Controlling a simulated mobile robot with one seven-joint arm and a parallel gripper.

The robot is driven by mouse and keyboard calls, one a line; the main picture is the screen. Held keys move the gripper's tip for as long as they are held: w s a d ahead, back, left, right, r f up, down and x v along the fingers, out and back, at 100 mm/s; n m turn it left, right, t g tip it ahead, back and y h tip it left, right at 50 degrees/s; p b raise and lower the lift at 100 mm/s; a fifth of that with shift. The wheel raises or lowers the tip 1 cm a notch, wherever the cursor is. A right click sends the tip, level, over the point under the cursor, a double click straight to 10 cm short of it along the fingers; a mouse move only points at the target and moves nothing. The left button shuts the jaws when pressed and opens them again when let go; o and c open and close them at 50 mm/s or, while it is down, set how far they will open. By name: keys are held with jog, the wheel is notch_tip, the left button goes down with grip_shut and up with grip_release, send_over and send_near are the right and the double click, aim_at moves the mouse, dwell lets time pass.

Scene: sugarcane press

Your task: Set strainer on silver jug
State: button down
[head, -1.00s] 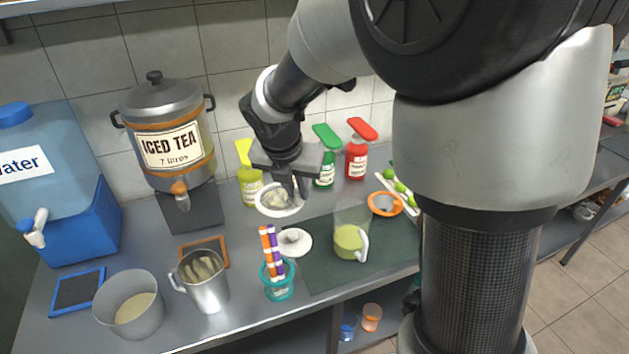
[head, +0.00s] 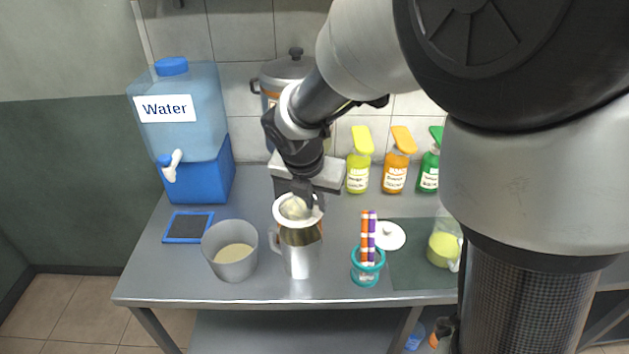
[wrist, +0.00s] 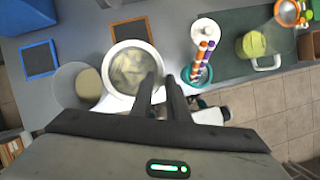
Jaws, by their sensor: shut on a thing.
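The strainer (head: 283,213) has a white rim and a pale bowl. My gripper (head: 306,196) is shut on its rim and holds it over the silver jug (head: 300,262). The jug stands upright near the counter's front edge, handle to the left. Part of the jug's darker inside shows below the strainer; whether they touch is unclear. In the wrist view the strainer (wrist: 113,82) lies ahead of the closed fingers (wrist: 158,88) and hides most of the jug. Something pale lies in the strainer.
A grey bucket (head: 226,268) with pale liquid stands close left of the jug. A teal holder (head: 368,272) with striped sticks is to the right. A white lid (head: 391,236) and a clear pitcher (head: 443,250) stand farther right. The water dispenser (head: 180,110) is back left.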

aim_at(315, 211)
jog(key=shift+f+b, duration=1.65)
jog(key=shift+f, duration=0.15)
jog(key=shift+f+b, duration=0.8)
jog(key=shift+f, duration=0.95)
jog(key=shift+f, duration=0.1)
jog(key=c, duration=1.2)
grip_release()
jog(key=shift+o, duration=0.2)
jog(key=shift+p, duration=0.3)
jog(key=shift+r+p, duration=3.5)
jog(key=shift+p, duration=0.1)
jog(key=shift+r, duration=0.1)
